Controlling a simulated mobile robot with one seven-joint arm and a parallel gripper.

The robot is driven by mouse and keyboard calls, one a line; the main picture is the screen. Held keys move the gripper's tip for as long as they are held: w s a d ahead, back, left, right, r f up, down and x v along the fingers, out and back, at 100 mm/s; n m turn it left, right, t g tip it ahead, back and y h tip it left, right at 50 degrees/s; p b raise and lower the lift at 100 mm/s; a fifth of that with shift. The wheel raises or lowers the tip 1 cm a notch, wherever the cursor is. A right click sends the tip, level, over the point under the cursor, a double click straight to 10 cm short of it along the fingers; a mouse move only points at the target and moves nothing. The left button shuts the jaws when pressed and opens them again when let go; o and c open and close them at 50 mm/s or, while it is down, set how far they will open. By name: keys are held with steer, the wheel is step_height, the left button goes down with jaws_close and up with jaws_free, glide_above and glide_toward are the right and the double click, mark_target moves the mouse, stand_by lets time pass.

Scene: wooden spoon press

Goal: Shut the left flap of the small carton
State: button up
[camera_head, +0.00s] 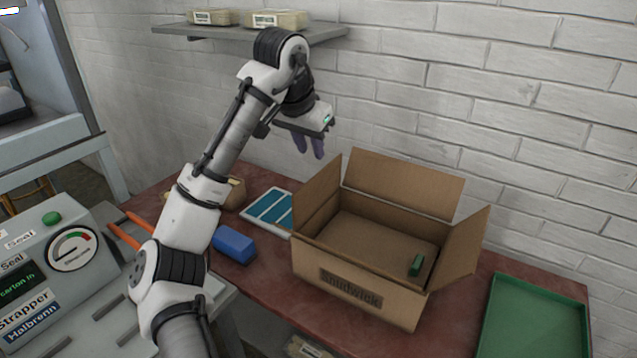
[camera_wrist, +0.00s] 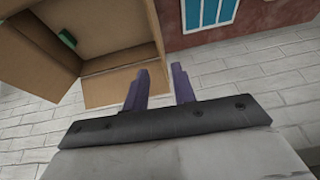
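The carton (camera_head: 365,288) is a brown cardboard box standing open on the red-brown bench. Its left flap (camera_head: 318,193) stands up, leaning slightly outward. The back flap (camera_head: 405,183) stands up and the right flap (camera_head: 466,246) leans outward. A small green block (camera_head: 416,265) lies inside, also seen in the wrist view (camera_wrist: 67,38). My gripper (camera_head: 310,147) is in the air above and behind the left flap, apart from it. In the wrist view its two purple fingers (camera_wrist: 160,85) are spread and empty. A carton flap (camera_wrist: 118,88) shows just beyond the fingers; I cannot tell which one.
A blue block (camera_head: 234,244) and a blue-panelled board (camera_head: 272,208) lie left of the carton. A green tray (camera_head: 533,318) is at the right. The brick wall (camera_head: 520,120) is close behind. A shelf (camera_head: 235,33) with packages is above left; a strapper machine (camera_head: 55,265) stands left.

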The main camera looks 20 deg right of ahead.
mark_target(319, 191)
steer(key=p+x, duration=0.1)
steer(key=x, duration=1.1)
steer(key=shift+w+d+f, duration=0.1)
steer(key=shift+d+f, duration=0.1)
steer(key=shift+f, duration=0.1)
steer(key=shift+c, duration=0.3)
jaws_close()
stand_by(0.5)
